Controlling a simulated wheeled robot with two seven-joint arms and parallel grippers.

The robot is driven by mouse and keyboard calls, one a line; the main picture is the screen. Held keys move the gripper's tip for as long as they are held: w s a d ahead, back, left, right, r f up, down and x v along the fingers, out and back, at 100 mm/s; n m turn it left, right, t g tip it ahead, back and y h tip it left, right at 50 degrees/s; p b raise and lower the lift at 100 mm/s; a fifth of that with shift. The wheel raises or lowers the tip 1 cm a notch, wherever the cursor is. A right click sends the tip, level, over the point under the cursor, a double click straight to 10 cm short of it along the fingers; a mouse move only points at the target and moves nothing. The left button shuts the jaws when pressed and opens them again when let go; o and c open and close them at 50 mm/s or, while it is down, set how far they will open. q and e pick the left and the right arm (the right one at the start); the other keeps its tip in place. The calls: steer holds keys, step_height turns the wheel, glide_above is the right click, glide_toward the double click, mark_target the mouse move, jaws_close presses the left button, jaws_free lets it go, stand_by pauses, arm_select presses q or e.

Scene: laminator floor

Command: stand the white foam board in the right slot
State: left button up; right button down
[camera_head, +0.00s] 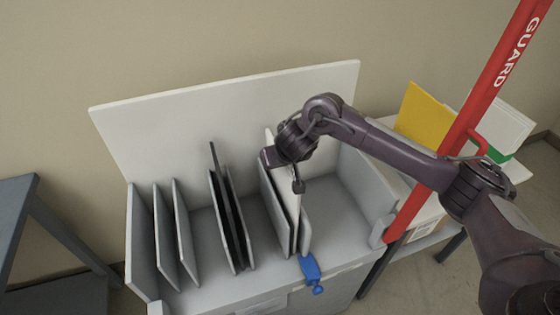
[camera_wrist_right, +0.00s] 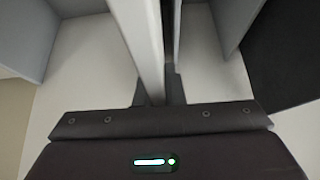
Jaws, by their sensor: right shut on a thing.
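The white foam board (camera_head: 290,205) stands upright, edge-on, in the right pair of grey dividers (camera_head: 273,215) of the rack. Its lower edge is hidden, so I cannot tell whether it touches the slot floor. My right gripper (camera_head: 297,185) is shut on the board's upper part from above. In the right wrist view the board (camera_wrist_right: 143,35) runs between the two dark fingers (camera_wrist_right: 158,92), with a thin grey divider close on its right. My left gripper is not in view.
The grey rack (camera_head: 210,292) has a middle slot holding a dark board (camera_head: 236,215) and an empty-looking left slot. A blue clamp (camera_head: 311,271) sits on the front edge. A red guard bar (camera_head: 460,130) slants at right, before a yellow board (camera_head: 424,114).

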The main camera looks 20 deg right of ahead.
steer(key=c, duration=1.5)
jaws_free()
steer(key=shift+f, duration=0.15)
steer(key=p+v, duration=0.1)
steer(key=v, duration=0.5)
steer(key=shift+r, duration=0.3)
steer(key=p+v, duration=0.3)
steer(key=v, duration=0.1)
steer(key=shift+s+r, duration=0.1)
steer(key=shift+r, duration=0.3)
steer(key=shift+s+r+p, duration=0.4)
steer(key=shift+s+p, duration=0.1)
steer(key=shift+p, duration=0.05)
steer(key=shift+f, duration=0.1)
